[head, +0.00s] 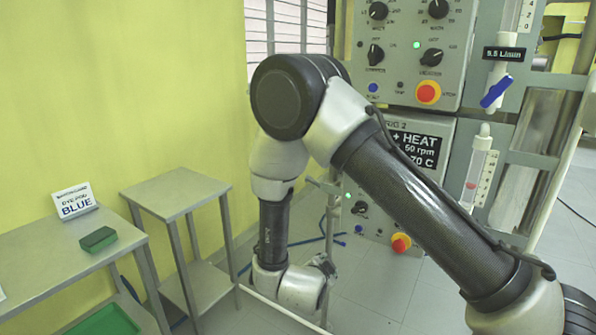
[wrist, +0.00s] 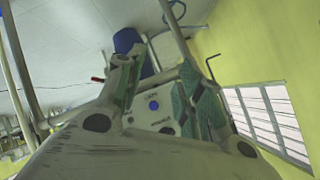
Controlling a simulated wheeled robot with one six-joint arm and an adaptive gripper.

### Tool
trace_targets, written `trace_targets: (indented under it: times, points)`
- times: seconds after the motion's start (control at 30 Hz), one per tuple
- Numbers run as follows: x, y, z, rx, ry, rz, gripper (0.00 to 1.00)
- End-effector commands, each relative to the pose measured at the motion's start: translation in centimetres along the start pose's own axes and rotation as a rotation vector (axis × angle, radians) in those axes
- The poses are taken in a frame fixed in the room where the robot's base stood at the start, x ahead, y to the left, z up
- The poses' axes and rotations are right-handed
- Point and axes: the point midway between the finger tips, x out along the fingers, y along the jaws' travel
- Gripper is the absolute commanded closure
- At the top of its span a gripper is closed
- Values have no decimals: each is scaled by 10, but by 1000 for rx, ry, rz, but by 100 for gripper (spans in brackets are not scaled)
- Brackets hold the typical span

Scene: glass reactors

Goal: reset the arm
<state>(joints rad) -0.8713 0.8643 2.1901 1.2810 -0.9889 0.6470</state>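My gripper (head: 324,266) is low, near the middle of the head view, and only partly visible there. In the wrist view my gripper (wrist: 160,84) shows two fingers spread apart with nothing held between them. Between the fingers, in the background, a panel with a blue button (wrist: 153,105) shows.
A control panel (head: 403,60) with knobs and a red stop button stands behind my arm; a lower panel (head: 425,135) reads HEAT. Two metal tables are at left, one holding a green block (head: 98,239) and a BLUE sign (head: 75,202). A small table (head: 175,190) is bare on top.

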Motion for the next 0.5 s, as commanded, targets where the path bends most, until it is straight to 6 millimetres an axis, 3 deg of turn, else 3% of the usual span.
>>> trace_targets:
  times: [0.03, 0.1, 0.17, 0.23, 0.37, 0.5]
  points:
    - [-5, 2, 25, -90, -149, 25, 63]
    - [-20, 1, 51, -229, -372, 48, 63]
    - [-40, -2, 60, -345, -550, 54, 63]
    - [-68, -5, 55, -485, -740, 42, 63]
    - [-122, -6, 6, -736, -1008, -5, 63]
    - [-166, 8, -76, -960, -1154, -42, 63]
